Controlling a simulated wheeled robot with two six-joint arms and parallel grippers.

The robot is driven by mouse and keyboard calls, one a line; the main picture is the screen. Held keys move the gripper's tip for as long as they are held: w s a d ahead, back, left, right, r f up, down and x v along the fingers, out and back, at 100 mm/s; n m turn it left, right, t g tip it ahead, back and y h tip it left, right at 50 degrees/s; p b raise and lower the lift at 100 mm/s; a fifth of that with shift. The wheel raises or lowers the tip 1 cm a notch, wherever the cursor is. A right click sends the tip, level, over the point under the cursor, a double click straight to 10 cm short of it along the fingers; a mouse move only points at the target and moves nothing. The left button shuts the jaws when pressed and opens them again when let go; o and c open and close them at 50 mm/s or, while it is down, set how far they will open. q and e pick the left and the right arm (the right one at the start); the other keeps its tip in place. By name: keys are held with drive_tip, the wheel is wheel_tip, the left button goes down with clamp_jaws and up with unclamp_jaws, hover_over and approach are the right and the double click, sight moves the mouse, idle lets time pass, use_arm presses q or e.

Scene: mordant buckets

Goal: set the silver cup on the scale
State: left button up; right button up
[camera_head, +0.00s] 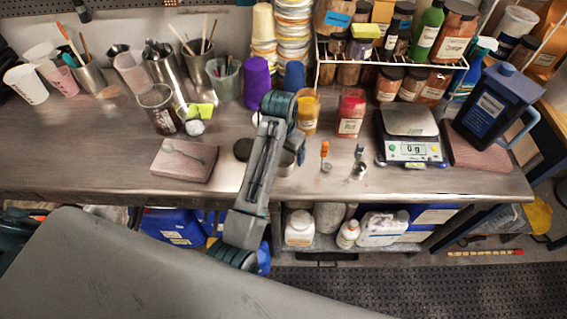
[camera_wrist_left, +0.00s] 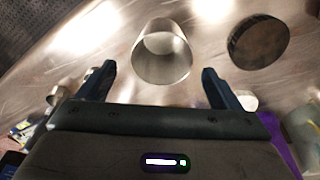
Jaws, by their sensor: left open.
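The silver cup (camera_head: 288,164) stands on the metal bench, partly hidden behind my left arm in the head view. In the left wrist view the cup (camera_wrist_left: 162,60) is a shiny open cylinder just ahead of the fingers. My left gripper (camera_head: 291,143) is mostly hidden by its own arm in the head view. In the wrist view the left gripper (camera_wrist_left: 159,70) is open, its two fingers apart with the cup between and beyond their tips, not gripped. The scale (camera_head: 408,122) stands to the right, its plate empty and its display reading 0 g. My right gripper is out of view.
A dark round disc (camera_wrist_left: 258,41) lies beside the cup. An orange-handled tool (camera_head: 325,152) and a small metal vessel (camera_head: 360,170) stand between cup and scale. Jars (camera_head: 351,113) stand behind. A blue jug (camera_head: 493,108) is right of the scale.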

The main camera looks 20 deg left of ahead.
sight(284, 161)
use_arm(q)
drive_tip(key=f+p, duration=0.1)
drive_tip(key=f, duration=0.1)
drive_tip(key=f+p, duration=0.1)
drive_tip(key=f, duration=0.1)
drive_tip(key=shift+s+a+f+p, duration=0.2)
drive_tip(key=shift+f+p, duration=0.1)
drive_tip(key=shift+p, duration=0.1)
drive_tip(key=shift+f, duration=0.4)
drive_tip(key=shift+w+d+f, duration=0.1)
drive_tip(key=shift+w+f, duration=0.05)
drive_tip(key=shift+f, duration=0.05)
drive_tip(key=c, duration=1.1)
drive_tip(key=shift+w+r, duration=0.1)
drive_tip(key=shift+r, duration=0.1)
